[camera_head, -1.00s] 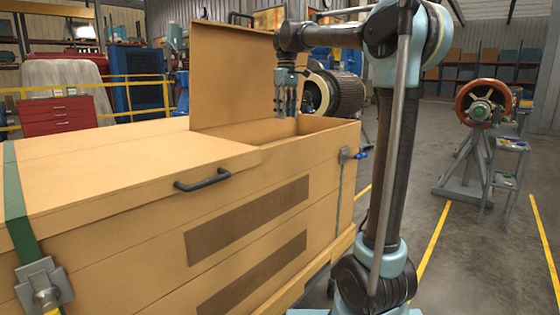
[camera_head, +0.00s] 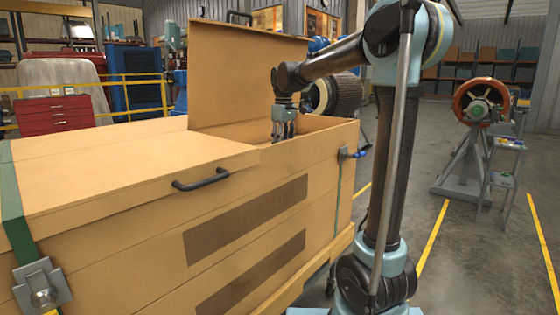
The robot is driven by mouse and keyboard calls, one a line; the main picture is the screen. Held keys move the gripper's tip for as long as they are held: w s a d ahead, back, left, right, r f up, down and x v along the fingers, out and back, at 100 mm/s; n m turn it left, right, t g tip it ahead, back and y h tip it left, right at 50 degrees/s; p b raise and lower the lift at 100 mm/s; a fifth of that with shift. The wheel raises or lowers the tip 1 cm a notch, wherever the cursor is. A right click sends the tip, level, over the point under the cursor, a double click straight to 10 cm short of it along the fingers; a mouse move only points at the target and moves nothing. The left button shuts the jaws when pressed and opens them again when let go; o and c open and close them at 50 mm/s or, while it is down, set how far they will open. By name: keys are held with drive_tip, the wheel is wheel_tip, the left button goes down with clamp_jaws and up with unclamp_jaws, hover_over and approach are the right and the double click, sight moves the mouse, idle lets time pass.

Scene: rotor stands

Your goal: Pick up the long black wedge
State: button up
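My gripper (camera_head: 283,132) points down at the open section of the big tan crate (camera_head: 120,225), its fingertips at about the level of the crate's front rim. The fingers are small in the view, and I cannot tell whether they are open or shut. No long black wedge shows in the view. The inside of the crate is hidden behind its front wall.
The crate's raised lid (camera_head: 245,75) stands upright behind and left of my gripper. A black handle (camera_head: 202,179) sits on the front edge. A rotor on a stand (camera_head: 468,150) is at the right. Yellow lines mark the open floor.

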drive_tip(key=shift+d+f, duration=0.1)
drive_tip(key=shift+f, duration=1.75)
drive_tip(key=shift+c, duration=0.6)
clamp_jaws()
